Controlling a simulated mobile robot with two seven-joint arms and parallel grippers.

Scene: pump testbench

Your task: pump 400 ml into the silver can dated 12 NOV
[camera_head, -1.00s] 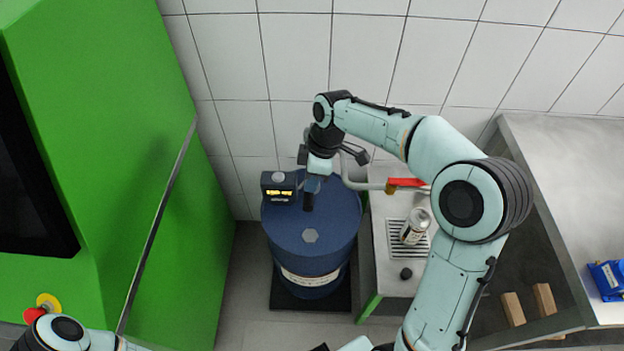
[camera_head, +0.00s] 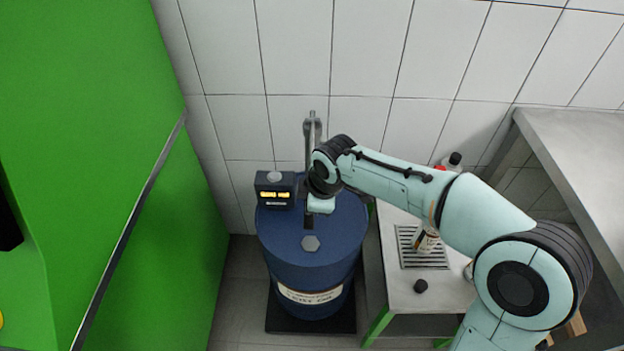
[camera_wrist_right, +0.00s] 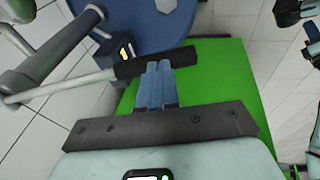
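A blue drum (camera_head: 345,240) stands on a dark base, with a grey hand pump (camera_head: 312,140) on its top. A dark meter (camera_head: 275,188) beside it has lit yellow digits, too small to read. My right gripper (camera_wrist_right: 159,66) has its fingers together, their tips at the black grip of the pump lever (camera_wrist_right: 128,68); the grip lies across them rather than clearly between them. In the head view my right wrist hides most of this.
The grate is set in a steel side table (camera_head: 400,290) right of the drum, with a small black knob (camera_head: 421,286) near its front. A large green cabinet (camera_head: 90,130) fills the left. A grey worktop (camera_head: 575,150) lies at the right.

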